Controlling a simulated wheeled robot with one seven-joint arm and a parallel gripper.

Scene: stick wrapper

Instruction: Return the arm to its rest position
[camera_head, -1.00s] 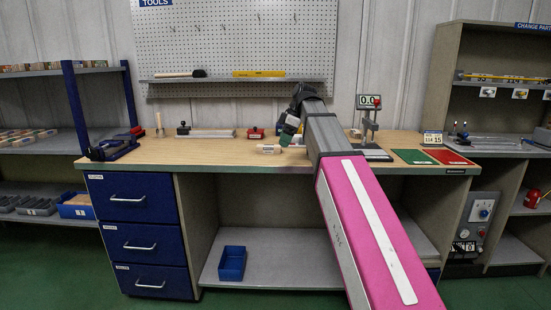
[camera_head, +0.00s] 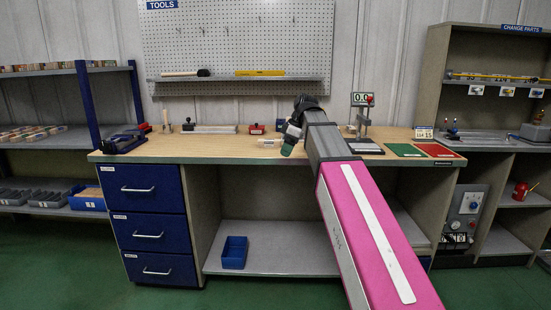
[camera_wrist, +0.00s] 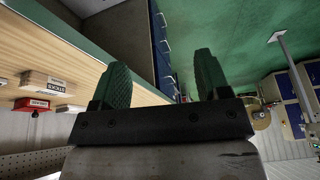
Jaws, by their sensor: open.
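My gripper (camera_wrist: 165,78) is open in the wrist view, its two green fingers apart with nothing between them. In the head view my gripper (camera_head: 288,146) shows small and dark at the end of my arm, in front of the workbench (camera_head: 200,155) top or over its front edge; the exact gap cannot be told. My pink and grey arm reaches up from the lower right. A small pale labelled block (camera_head: 268,143) lies on the bench just left of the gripper. It also shows in the wrist view (camera_wrist: 43,82).
Green (camera_head: 403,150) and red (camera_head: 436,150) mats lie at right. A blue bin (camera_head: 234,253) sits on the lower shelf. Shelving flanks both sides.

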